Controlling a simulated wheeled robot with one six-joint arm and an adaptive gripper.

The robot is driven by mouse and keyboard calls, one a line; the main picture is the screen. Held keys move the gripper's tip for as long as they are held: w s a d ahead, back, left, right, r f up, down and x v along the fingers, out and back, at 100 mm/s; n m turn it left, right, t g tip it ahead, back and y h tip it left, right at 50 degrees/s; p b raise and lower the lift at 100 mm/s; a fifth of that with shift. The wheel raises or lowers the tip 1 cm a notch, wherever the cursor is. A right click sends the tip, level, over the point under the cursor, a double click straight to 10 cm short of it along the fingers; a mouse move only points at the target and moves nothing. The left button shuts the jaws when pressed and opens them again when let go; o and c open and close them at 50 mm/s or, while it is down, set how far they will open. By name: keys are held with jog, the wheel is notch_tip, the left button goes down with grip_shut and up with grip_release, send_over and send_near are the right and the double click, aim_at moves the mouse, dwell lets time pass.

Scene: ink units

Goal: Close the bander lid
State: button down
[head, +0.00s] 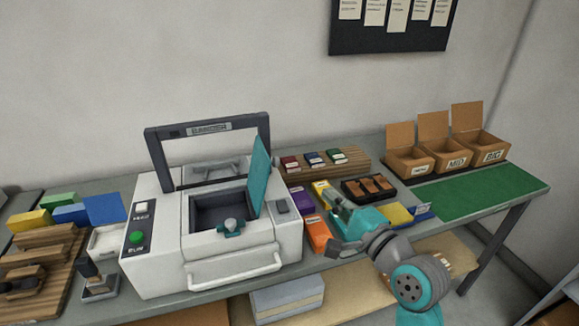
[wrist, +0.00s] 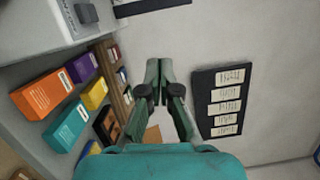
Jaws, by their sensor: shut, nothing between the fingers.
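The bander (head: 210,230) is a white machine on the bench in the head view, with an open dark well in its top. A dark lid frame (head: 157,160) with a see-through middle stands raised at its back. A teal panel (head: 260,177) stands upright at the well's right side. A corner of the bander also shows in the wrist view (wrist: 40,30). My gripper (head: 326,191) is to the right of the bander, apart from it, above the small boxes. Its green fingers (wrist: 158,64) are shut and empty in the wrist view.
An orange box (head: 318,232), a purple box (head: 301,199) and other small boxes lie close beside my gripper. A wooden rack (head: 340,160) stands behind. Open cardboard boxes (head: 408,161) stand at the back right. The green mat (head: 480,190) is clear.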

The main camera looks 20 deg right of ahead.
aim_at(263, 175)
jog(key=w+a+r, duration=0.2)
jog(key=w+a, duration=0.4)
jog(key=w, duration=0.4)
jog(key=shift+a+r, duration=0.2)
jog(key=shift+r, duration=0.15)
dwell(0.3)
